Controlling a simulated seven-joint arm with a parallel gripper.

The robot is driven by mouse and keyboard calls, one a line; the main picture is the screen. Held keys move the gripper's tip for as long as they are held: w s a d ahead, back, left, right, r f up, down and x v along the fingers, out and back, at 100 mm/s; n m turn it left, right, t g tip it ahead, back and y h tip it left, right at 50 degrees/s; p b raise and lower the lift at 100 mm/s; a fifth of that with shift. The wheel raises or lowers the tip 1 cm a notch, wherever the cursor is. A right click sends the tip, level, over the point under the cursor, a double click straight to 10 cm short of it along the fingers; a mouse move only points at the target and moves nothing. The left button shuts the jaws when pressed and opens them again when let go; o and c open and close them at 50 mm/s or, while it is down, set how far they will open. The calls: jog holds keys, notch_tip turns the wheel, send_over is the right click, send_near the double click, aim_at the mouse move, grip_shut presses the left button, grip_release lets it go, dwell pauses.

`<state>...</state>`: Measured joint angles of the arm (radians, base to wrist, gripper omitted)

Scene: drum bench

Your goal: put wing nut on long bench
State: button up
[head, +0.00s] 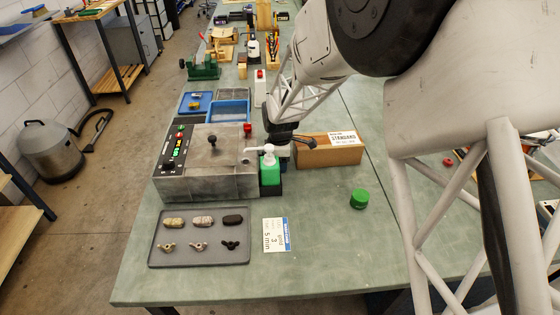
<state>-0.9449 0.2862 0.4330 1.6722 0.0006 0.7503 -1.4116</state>
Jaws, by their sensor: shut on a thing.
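My gripper (283,143) is low over the green-topped bench, behind and beside the green pump bottle. Its fingertips are mostly hidden by the bottle and its own dark body. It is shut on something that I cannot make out. Three wing nuts lie in the front row of a grey tray at the front left: a tan one (168,247), a paler one (198,246) and a black one (230,245). The long green bench (330,245) runs from the front edge far to the back.
The grey tray (205,257) also holds three oblong pieces. A grey control box (225,180), green pump bottle (270,172), cardboard box (330,155) and green cap (359,198) stand nearby. A printed card (276,235) lies beside the tray. The bench's front right is clear.

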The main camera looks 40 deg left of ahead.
jog(key=shift+f, duration=0.15)
jog(key=o, duration=0.9)
jog(key=shift+r, duration=0.2)
notch_tip(320, 180, up, 12)
dwell(0.6)
dwell(0.4)
